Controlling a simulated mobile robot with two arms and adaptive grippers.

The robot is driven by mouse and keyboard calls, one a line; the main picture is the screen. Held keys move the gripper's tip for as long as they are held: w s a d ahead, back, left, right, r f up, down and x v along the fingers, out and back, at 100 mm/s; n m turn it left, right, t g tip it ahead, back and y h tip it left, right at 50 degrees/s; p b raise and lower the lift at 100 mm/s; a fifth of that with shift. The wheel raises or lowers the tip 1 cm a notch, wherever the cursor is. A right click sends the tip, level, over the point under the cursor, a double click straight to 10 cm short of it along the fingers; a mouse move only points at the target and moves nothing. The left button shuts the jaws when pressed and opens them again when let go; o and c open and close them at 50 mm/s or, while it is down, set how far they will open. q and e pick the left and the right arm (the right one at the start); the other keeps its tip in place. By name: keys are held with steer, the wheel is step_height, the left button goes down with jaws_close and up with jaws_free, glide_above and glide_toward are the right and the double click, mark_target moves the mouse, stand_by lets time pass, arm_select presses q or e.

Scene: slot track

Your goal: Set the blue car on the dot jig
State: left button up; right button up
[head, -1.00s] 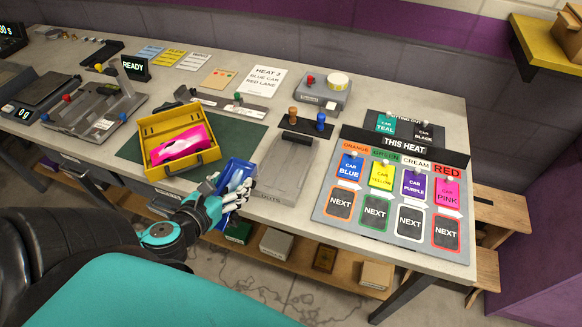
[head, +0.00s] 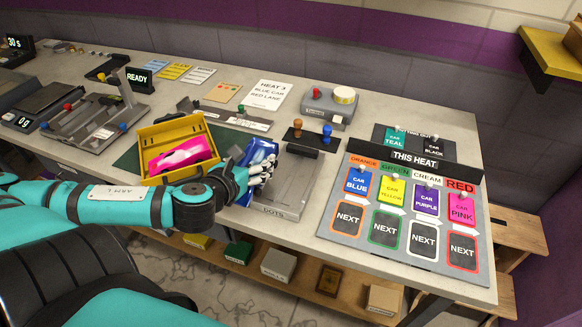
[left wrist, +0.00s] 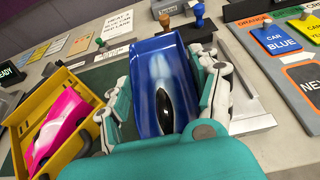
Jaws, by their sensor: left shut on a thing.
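The blue car (head: 261,152) is in my left gripper (head: 258,172), at the left edge of the grey dot jig (head: 299,178), which is marked DOTS at its front. In the left wrist view the car (left wrist: 160,65) fills the middle, with white fingers on both its sides. I cannot tell whether the car touches the mat or the jig. The jig's flat plate looks empty; its dark bar (head: 302,151) is at the back. My right gripper is not in view.
A yellow crate (head: 196,124) holding a pink car (head: 180,154) stands just left of my gripper. Two stamps (head: 327,133) stand behind the jig. The heat board (head: 400,247) lies to its right. The table's front edge runs close by.

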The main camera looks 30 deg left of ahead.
arm_select(q)
steer(key=shift+w+d+r, duration=0.1)
steer(key=shift+w+d, duration=0.15)
steer(key=shift+w, duration=0.25)
steer(key=w+d, duration=0.1)
steer(key=w, duration=0.1)
steer(key=w+d, duration=0.1)
steer(key=w, duration=0.2)
steer(key=w+d+p, duration=0.1)
steer(key=w+d, duration=0.1)
steer(key=shift+w+f, duration=0.15)
steer(key=shift+f, duration=0.25)
steer(key=shift+w+d+f, duration=0.2)
steer(key=shift+f, duration=0.1)
step_height(320, 180, down, 3)
steer(key=shift+f, duration=0.1)
steer(key=shift+f, duration=0.35)
steer(key=o, duration=1.3)
steer(key=shift+o, duration=0.2)
